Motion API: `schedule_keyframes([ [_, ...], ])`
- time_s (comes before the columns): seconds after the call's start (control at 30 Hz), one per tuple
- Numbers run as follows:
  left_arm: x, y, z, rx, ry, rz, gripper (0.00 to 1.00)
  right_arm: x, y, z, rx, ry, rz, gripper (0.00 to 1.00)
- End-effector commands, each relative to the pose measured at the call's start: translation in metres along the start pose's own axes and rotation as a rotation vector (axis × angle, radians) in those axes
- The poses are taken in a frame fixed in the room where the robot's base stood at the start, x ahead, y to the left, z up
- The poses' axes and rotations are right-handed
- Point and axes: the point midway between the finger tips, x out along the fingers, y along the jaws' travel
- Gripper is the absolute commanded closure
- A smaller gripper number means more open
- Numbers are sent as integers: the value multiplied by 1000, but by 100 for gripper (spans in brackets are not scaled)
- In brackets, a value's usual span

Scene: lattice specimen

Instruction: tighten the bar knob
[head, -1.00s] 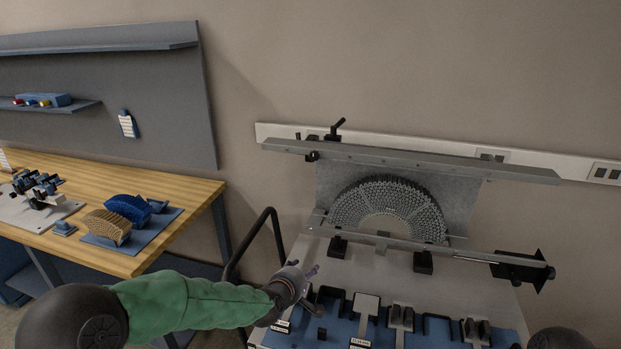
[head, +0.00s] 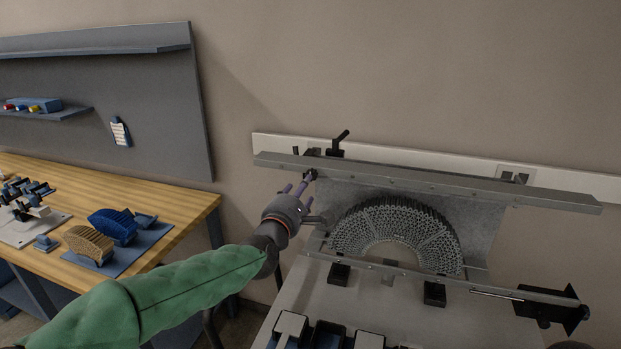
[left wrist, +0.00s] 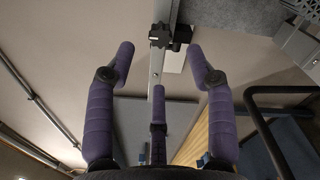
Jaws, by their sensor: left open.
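The bar knob (left wrist: 160,36) is a black lobed knob on the metal bar (left wrist: 155,75), centred high in the left wrist view. In the head view a long grey bar (head: 430,184) crosses above the grey arched lattice specimen (head: 395,235). A small dark knob (head: 311,175) sits under its left end, partly hidden by my fingers. My left gripper (head: 297,186) is raised to that end, with purple fingers. In the left wrist view the open fingers (left wrist: 160,62) spread to either side below the knob, with nothing between them. My right gripper is not in view.
A black lever handle (head: 338,143) stands behind the bar's left end. A lower rail (head: 450,278) runs in front of the specimen. A black block (head: 552,308) sits at lower right. A wooden bench (head: 165,195) with blue trays stands at left.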

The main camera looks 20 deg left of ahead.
Motion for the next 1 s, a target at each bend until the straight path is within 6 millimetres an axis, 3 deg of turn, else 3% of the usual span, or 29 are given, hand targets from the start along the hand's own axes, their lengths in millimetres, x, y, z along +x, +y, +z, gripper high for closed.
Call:
schedule_keyframes([
  [0.3, 47, -1, -1, 1, 1, -1, 46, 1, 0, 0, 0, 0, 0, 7],
  [0.5, 67, -1, -1, 1, 1, -1, 46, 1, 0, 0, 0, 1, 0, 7],
  [0.97, 76, 0, 0, 1, 0, 0, 46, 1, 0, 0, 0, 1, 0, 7],
  [1.0, 76, 0, 0, 1, 0, -1, 51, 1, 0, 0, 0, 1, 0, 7],
])
